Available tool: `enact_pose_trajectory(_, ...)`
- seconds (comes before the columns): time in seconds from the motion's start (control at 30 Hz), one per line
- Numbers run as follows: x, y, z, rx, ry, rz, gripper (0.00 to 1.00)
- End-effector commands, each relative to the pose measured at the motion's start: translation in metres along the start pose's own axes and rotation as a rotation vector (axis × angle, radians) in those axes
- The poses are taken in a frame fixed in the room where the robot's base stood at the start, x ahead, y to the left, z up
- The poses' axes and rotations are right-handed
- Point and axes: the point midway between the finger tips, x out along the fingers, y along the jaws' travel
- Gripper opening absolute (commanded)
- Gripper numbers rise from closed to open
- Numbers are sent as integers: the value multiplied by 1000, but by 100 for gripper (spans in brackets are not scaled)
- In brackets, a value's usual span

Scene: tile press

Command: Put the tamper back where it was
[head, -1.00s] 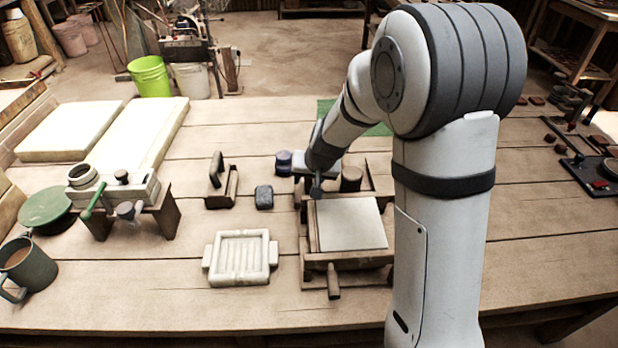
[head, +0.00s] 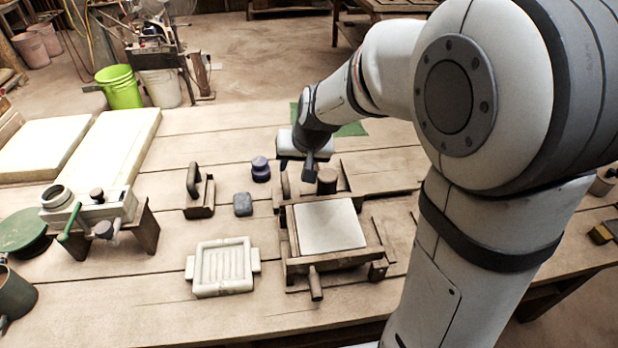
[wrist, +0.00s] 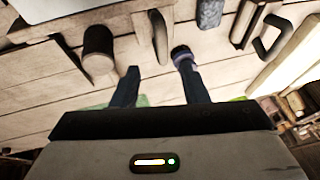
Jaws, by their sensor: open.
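My gripper (head: 309,172) is open and empty above the back of the wooden tile press (head: 290,268). The wrist view shows its two fingers apart (wrist: 158,82), with bare tabletop between them. A dark brown cylinder (head: 327,182) stands at the back of the press, just right of my gripper; it also shows in the wrist view (wrist: 98,50). A small purple, knob-topped thing (head: 260,169) stands on the table left of the gripper; in the wrist view it is beyond the right finger (wrist: 182,54). I cannot tell for sure which of these is the tamper.
A pale slab (head: 330,226) lies on the press. Left of it are a pale ribbed tray (head: 222,268), a grey block (head: 243,204) and a dark handled tool in a wooden stand (head: 199,212). The table's front middle is clear.

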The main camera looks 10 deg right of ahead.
Motion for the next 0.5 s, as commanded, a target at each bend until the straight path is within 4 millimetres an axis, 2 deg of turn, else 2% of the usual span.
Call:
enact_pose_trajectory(0.07,-17,8,13,-7,-12,12,40)
enact_pose_trajectory(0.17,-44,23,42,-24,-47,41,40)
enact_pose_trajectory(0.3,-82,48,95,-42,-110,99,40)
enact_pose_trajectory(0.4,-101,63,129,-50,-152,140,40)
enact_pose_trajectory(0.5,-113,74,154,-53,-182,174,40)
